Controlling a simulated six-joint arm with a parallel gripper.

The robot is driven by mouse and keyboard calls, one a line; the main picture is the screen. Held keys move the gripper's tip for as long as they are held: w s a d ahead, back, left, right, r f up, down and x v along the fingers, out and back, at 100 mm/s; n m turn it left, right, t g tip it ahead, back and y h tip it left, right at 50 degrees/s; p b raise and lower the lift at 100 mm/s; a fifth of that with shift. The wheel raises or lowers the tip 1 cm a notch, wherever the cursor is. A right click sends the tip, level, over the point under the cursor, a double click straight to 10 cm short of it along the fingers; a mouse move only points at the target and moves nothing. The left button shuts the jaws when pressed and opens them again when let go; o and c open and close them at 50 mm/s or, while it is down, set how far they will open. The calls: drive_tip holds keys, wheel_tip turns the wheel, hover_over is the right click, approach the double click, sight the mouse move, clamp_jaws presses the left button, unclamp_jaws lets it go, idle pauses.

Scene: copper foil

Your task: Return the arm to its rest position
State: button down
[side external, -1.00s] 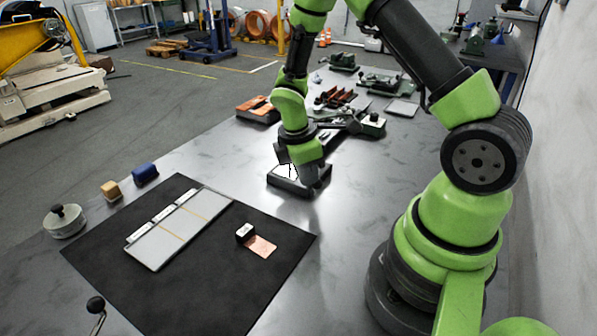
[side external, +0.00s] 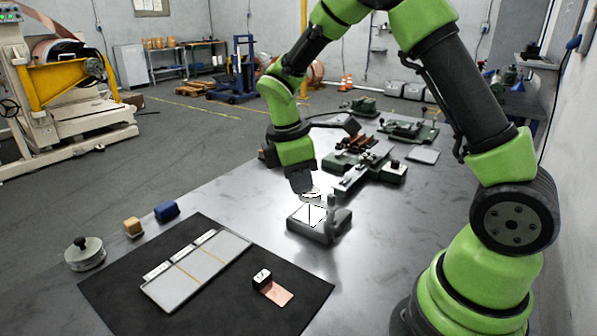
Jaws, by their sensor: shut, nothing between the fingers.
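My gripper (side external: 311,196) points down just above a low grey block (side external: 331,233) with a bright top. Its small fingertips are hard to make out against the glare, but it appears shut and I see nothing held in it. A small copper foil piece (side external: 278,294) lies flat on the black mat (side external: 120,290). A small block with a black body and pale top (side external: 262,277) sits at the foil's upper left end. A pale tray (side external: 215,263) with several sections and labels along its upper left edge lies to the left of the foil.
A round lidded metal weight (side external: 85,255), a tan block (side external: 132,227) and a blue block (side external: 166,211) stand along the table's left edge. Green machine tools (side external: 405,130) and a grey plate (side external: 423,155) lie behind my gripper. Bare table (side external: 240,195) lies left of the grey block.

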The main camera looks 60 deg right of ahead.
drive_tip(key=s+a+r+m+t+y, duration=0.1)
drive_tip(key=s+a+r+m+t, duration=0.15)
drive_tip(key=r, duration=0.35)
drive_tip(key=s+a+r+m+t+y, duration=0.1)
drive_tip(key=s+r+m, duration=0.2)
drive_tip(key=r+m, duration=0.15)
drive_tip(key=s+a+r+m+t+y, duration=0.1)
drive_tip(key=s+a+r+m+t, duration=0.1)
drive_tip(key=s, duration=0.3)
drive_tip(key=s+a+r+m+t, duration=0.2)
drive_tip(key=s+m+t, duration=0.1)
drive_tip(key=s+m, duration=0.1)
drive_tip(key=shift+s+r+m+y, duration=0.25)
drive_tip(key=shift+s+m+y, duration=0.1)
drive_tip(key=shift+m+y, duration=0.05)
